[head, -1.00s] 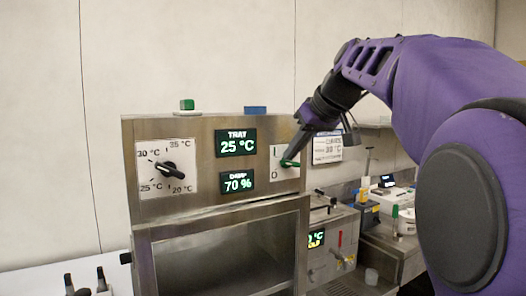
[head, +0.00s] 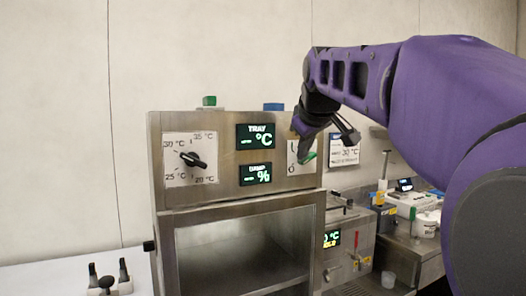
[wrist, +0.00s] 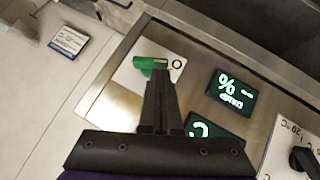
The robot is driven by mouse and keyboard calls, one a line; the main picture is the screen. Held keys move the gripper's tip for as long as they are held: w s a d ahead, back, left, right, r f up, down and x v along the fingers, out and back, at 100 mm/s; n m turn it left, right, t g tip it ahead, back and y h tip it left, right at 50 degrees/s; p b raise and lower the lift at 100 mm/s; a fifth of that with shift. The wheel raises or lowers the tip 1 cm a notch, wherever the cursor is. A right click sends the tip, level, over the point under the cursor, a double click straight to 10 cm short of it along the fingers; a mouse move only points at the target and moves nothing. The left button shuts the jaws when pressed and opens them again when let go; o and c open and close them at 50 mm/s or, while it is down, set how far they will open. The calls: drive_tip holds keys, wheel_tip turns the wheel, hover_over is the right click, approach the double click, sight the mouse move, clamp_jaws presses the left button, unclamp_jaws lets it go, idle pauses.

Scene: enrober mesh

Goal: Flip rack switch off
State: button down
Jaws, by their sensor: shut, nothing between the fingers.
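The rack switch has a green lever (head: 309,157) on a white plate (head: 293,167) marked O, at the right of the steel cabinet front. In the wrist view, the green lever (wrist: 147,64) lies close by the O mark on its plate (wrist: 128,78). My gripper (head: 302,152) is shut and empty. Its fingertips (wrist: 160,76) are right at the lever and hide part of it; I cannot tell whether they touch. The tray display (head: 257,137) and the damp display (head: 256,174) show dashes instead of numbers.
A black dial (head: 192,160) with temperature marks sits at the cabinet's left. A green block (head: 209,101) and a blue block (head: 273,107) are on top. Another machine (head: 345,240) stands to the right. A notice (head: 344,149) hangs on the wall behind.

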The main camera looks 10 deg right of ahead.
drive_tip(key=shift+d, duration=0.1)
drive_tip(key=shift+w+d+f, duration=0.15)
drive_tip(key=shift+d, duration=0.45)
